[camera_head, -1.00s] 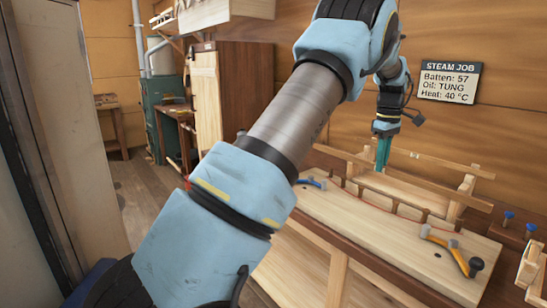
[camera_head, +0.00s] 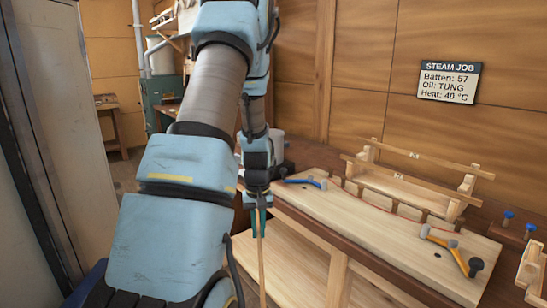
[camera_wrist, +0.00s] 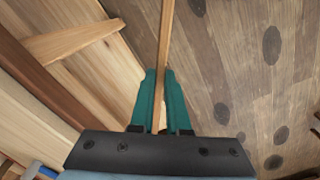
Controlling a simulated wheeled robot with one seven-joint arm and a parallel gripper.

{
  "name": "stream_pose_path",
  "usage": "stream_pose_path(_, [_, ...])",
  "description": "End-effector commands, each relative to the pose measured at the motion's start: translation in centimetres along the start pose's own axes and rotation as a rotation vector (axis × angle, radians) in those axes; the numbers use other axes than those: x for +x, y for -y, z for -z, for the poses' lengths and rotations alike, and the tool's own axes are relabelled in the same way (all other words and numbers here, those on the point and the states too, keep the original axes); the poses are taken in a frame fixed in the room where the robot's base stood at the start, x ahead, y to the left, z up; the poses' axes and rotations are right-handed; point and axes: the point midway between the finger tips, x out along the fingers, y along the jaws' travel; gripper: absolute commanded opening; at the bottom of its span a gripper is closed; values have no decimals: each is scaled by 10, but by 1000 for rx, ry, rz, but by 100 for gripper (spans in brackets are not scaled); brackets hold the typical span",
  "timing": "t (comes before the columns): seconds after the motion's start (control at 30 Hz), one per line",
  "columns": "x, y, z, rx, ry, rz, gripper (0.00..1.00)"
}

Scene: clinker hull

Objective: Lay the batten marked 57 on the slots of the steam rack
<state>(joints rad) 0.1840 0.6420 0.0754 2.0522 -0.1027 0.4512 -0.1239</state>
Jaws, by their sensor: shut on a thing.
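My gripper (camera_head: 257,222) is in front of the bench, left of the rack, pointing down. It is shut on a thin pale wooden batten (camera_head: 261,262), which hangs down below the fingers in the head view. In the wrist view the batten (camera_wrist: 166,45) runs between the green fingers (camera_wrist: 158,100) and on past their tips, over the floor. No number can be read on it. A wooden rack (camera_head: 466,188) with end uprights stands at the back of the bench, with long strips (camera_head: 455,166) lying across it. I cannot tell whether this is the steam rack.
The bench (camera_head: 390,238) carries a blue-handled tool (camera_head: 305,182), a yellow-handled tool (camera_head: 450,250) and a row of small blocks along a red curve. A wall sign (camera_head: 449,82) reads Batten 57, Oil TUNG, Heat 40 °C. Floor shows beside the bench's lower shelf.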

Motion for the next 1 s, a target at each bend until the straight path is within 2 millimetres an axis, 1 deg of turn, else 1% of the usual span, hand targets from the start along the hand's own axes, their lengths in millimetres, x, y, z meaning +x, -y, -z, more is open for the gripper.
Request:
stream_pose_path(0.03, [9, 17, -2, 15, 3, -1, 0])
stream_pose_path(0.1, [18, 33, -2, 42, 2, -1, 0])
stream_pose_path(0.3, [33, 61, -3, 93, 1, -1, 0])
stream_pose_path(0.33, [32, 58, -3, 97, 0, 0, 0])
stream_pose_path(0.47, [32, 57, -3, 95, 0, 0, 0])
stream_pose_path(0.57, [47, 59, -14, 93, 6, 0, 0])
stream_pose_path(0.7, [76, 61, -37, 92, 7, 0, 0])
stream_pose_path(0.77, [84, 62, -44, 93, 5, 0, 0])
stream_pose_path(0.87, [90, 62, -50, 92, 1, -1, 0])
stream_pose_path(1.0, [90, 61, -49, 93, -1, -1, 0])
